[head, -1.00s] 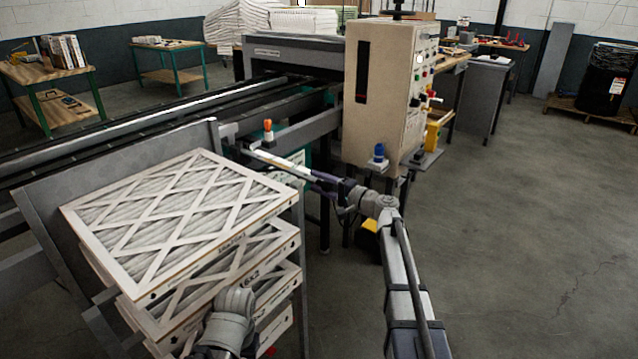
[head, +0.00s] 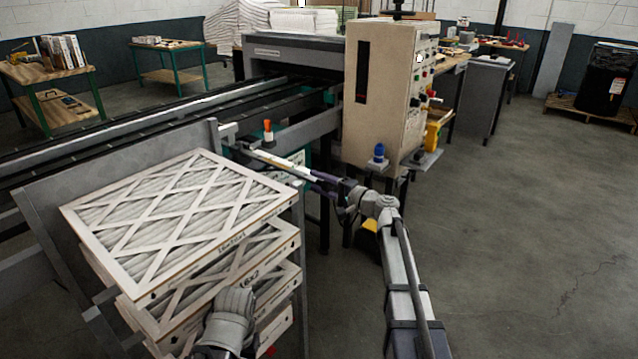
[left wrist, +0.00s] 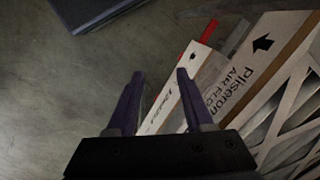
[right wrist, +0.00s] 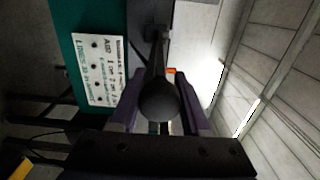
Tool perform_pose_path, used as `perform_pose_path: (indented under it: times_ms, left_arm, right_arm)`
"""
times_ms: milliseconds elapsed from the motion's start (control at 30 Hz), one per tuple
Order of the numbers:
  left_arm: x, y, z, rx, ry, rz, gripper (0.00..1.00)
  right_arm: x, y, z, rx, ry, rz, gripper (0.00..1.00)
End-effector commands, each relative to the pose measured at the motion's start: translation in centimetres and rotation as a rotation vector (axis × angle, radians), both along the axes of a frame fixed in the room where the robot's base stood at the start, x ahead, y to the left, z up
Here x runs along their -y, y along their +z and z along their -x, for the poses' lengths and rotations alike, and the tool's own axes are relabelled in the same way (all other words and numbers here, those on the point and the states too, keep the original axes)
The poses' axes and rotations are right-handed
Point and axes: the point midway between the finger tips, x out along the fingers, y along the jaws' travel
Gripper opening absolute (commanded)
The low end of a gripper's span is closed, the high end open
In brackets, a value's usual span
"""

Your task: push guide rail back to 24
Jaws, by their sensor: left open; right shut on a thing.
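My right gripper (head: 318,180) reaches left across the front of the machine. In the right wrist view its purple fingers (right wrist: 158,100) are shut on a dark round knob (right wrist: 158,101) at the end of a dark shaft. The guide rail's adjusting rod (head: 262,157) appears to run left from the gripper toward the conveyor. I cannot read a scale or the mark 24. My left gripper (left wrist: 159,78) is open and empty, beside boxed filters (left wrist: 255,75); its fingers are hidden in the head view. The conveyor rails (head: 150,122) run into the machine.
A stack of boxed filters (head: 185,215) stands at lower left beside a grey plate (head: 45,225). A beige control cabinet (head: 375,85) with a blue knob (head: 378,152) stands just beyond my right arm. A lettered white sign (right wrist: 98,68) is near the knob.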

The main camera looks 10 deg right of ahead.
Motion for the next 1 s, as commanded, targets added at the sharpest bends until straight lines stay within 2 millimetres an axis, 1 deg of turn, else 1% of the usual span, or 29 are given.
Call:
perform_pose_path:
  times_ms: [133, 300, 367, 633, 667, 900, 1000]
  left_arm:
    - [0.0, 0.0, 0.0, 0.000, 0.000, 0.000, 0.52]
    - [0.0, 0.0, 0.0, 0.000, 0.000, 0.000, 0.52]
    - [0.0, 0.0, 0.0, 0.000, 0.000, 0.000, 0.52]
    - [0.0, 0.0, 0.0, 0.000, 0.000, 0.000, 0.52]
    - [0.0, 0.0, 0.0, 0.000, 0.000, 0.000, 0.52]
    - [0.0, 0.0, 0.0, 0.000, 0.000, 0.000, 0.52]
    - [0.0, 0.0, 0.0, 0.000, 0.000, 0.000, 0.52]
  right_arm:
    - [-0.4, 0.0, -0.7, 0.000, 0.001, 0.001, 0.00]
    - [-2.1, 0.0, -3.0, 0.000, 0.002, 0.001, 0.00]
    - [-2.6, 0.0, -3.5, 0.000, 0.002, 0.001, 0.00]
    - [-2.7, 0.0, -3.5, 0.000, 0.000, 0.001, 0.00]
    - [-2.7, 0.0, -3.5, 0.000, 0.000, 0.001, 0.49]
    - [-2.7, 0.0, -3.5, 0.000, 0.000, 0.000, 0.75]
    - [-2.7, 0.0, -3.5, 0.000, 0.000, 0.000, 0.75]
